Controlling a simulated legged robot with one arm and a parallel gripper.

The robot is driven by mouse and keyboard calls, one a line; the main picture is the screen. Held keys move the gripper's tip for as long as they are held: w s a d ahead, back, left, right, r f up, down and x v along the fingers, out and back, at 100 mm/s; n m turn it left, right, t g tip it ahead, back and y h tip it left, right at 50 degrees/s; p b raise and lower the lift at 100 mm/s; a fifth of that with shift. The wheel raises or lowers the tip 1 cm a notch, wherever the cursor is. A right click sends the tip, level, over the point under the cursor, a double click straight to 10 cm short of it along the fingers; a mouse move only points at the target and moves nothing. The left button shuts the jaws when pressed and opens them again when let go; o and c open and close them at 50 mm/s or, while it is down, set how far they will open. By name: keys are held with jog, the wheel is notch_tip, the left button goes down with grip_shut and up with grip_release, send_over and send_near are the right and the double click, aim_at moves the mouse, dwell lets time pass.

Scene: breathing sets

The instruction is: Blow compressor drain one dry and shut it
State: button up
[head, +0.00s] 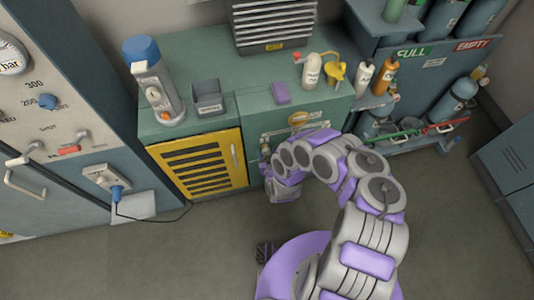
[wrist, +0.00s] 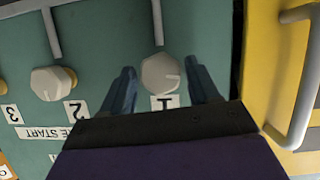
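Drain one's pale hexagonal knob (wrist: 160,73) sits on the green panel above a white label reading 1, upside down in the wrist view. My gripper (wrist: 160,66) is open, with one dark blue finger on each side of this knob. A narrow gap seems to show at each side, and I cannot tell whether either finger touches. A second knob (wrist: 50,83), labelled 2, is to the left. In the head view my arm hides most of the drain panel (head: 257,133), and the fingertips cannot be made out.
A yellow louvred door (head: 200,165) is beside the drains; its grey bar handle (wrist: 297,95) is close to my gripper in the wrist view. Bottles (head: 313,70) stand on the bench. Floor (head: 180,255) at front left is clear.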

jog(key=shift+a, duration=0.1)
jog(key=c, duration=0.8)
jog(key=shift+a, duration=0.1)
jog(key=shift+s+n+p, duration=0.1)
jog(key=shift+n+p, duration=0.25)
jog(key=shift+n, duration=0.15)
jog(key=n+h, duration=0.1)
jog(key=n+t+h+p, duration=0.1)
jog(key=n, duration=0.1)
jog(key=shift+s+a+f, duration=0.1)
jog(key=shift+a+f, duration=0.05)
jog(key=shift+a, duration=0.05)
jog(key=shift+n+t+h, duration=0.4)
jog(key=shift+n+h, duration=0.2)
jog(key=shift+n, duration=0.3)
jog(key=shift+f+n+t+h+b, duration=0.15)
jog(key=shift+n+t+h+b, duration=0.2)
jog(key=shift+n, duration=0.4)
jog(key=shift+f+n+t+h+b, duration=0.2)
jog(key=shift+n+b, duration=0.25)
jog(key=shift+n, duration=0.3)
jog(key=shift+r, duration=0.1)
